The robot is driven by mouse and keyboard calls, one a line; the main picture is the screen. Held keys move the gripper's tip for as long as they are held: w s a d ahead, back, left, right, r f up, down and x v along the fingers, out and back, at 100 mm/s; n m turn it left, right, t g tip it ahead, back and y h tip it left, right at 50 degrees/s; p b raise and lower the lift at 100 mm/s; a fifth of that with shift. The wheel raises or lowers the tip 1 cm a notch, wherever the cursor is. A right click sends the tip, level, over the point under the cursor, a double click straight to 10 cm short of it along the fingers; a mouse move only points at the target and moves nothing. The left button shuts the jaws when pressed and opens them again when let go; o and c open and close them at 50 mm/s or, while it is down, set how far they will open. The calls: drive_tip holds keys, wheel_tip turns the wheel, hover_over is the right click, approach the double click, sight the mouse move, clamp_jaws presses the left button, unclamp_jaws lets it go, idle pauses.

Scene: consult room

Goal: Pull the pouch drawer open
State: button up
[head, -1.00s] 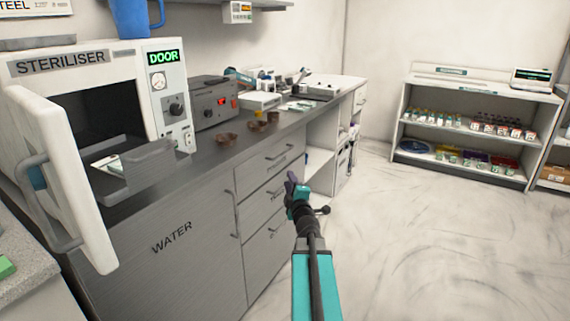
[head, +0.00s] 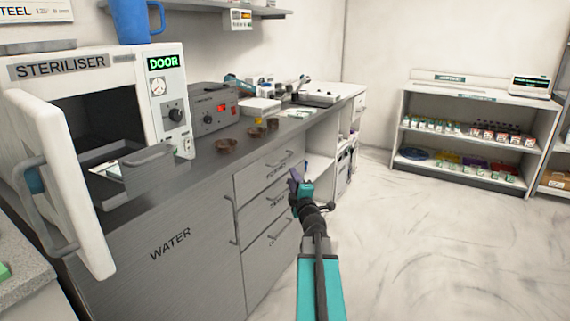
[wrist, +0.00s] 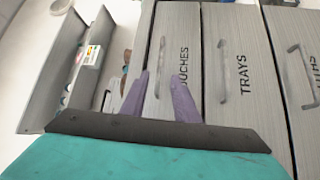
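The pouch drawer (head: 254,183) is the top one of a stack of three grey drawers under the counter. Its front looks flush with the cabinet. In the wrist view its front (wrist: 176,28) bears a partly covered label ending in "UCHES" and a grey bar handle (wrist: 161,62). My gripper (head: 299,180) is in front of the drawer stack, near the right end of the top drawers. In the wrist view the two purple fingers of my gripper (wrist: 162,85) are spread apart, with the handle showing between and beyond them. No contact is visible.
The trays drawer (wrist: 228,60) is beside the pouch drawer in the wrist view, with another handled drawer (wrist: 298,65) further right. The steriliser (head: 170,100) has its door (head: 62,170) swung open at left. Brown cups (head: 227,146) stand on the counter. The floor (head: 430,240) at right is clear.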

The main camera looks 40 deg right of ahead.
drive_tip(key=b+x, duration=0.1)
drive_tip(key=x, duration=1.1)
idle(0.4)
drive_tip(key=shift+f, duration=0.1)
clamp_jaws()
